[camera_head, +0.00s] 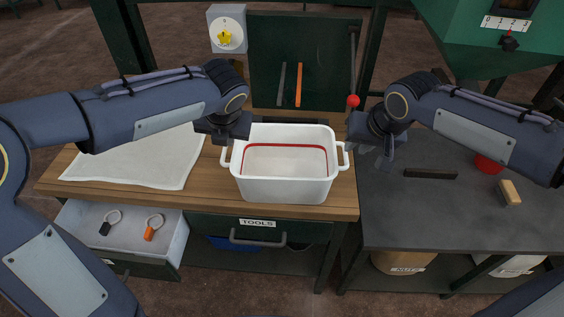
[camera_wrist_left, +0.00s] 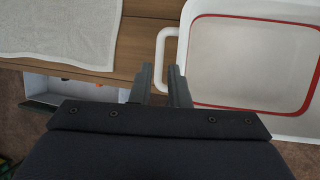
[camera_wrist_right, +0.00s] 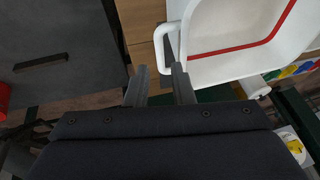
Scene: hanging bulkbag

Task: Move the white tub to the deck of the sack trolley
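The white tub (camera_head: 285,187) stands upright on the wooden workbench (camera_head: 330,210), with a handle on each side and a red line around its inside. My left gripper (camera_head: 224,140) is above the tub's left handle. In the left wrist view its two fingers (camera_wrist_left: 160,78) are apart and empty, just beside the left handle (camera_wrist_left: 165,50). My right gripper (camera_head: 382,160) is at the tub's right side. In the right wrist view its fingers (camera_wrist_right: 160,80) are apart, close to the other handle (camera_wrist_right: 163,45). I cannot make out the sack trolley.
A white cloth (camera_head: 140,160) lies left of the tub. An open drawer (camera_head: 125,225) holds two ringed items below it. A dark table (camera_head: 440,215) adjoins on the right, bearing a black bar (camera_head: 430,174), a red object (camera_head: 488,164) and a wooden block (camera_head: 510,193). A red-knobbed lever (camera_head: 353,101) stands behind.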

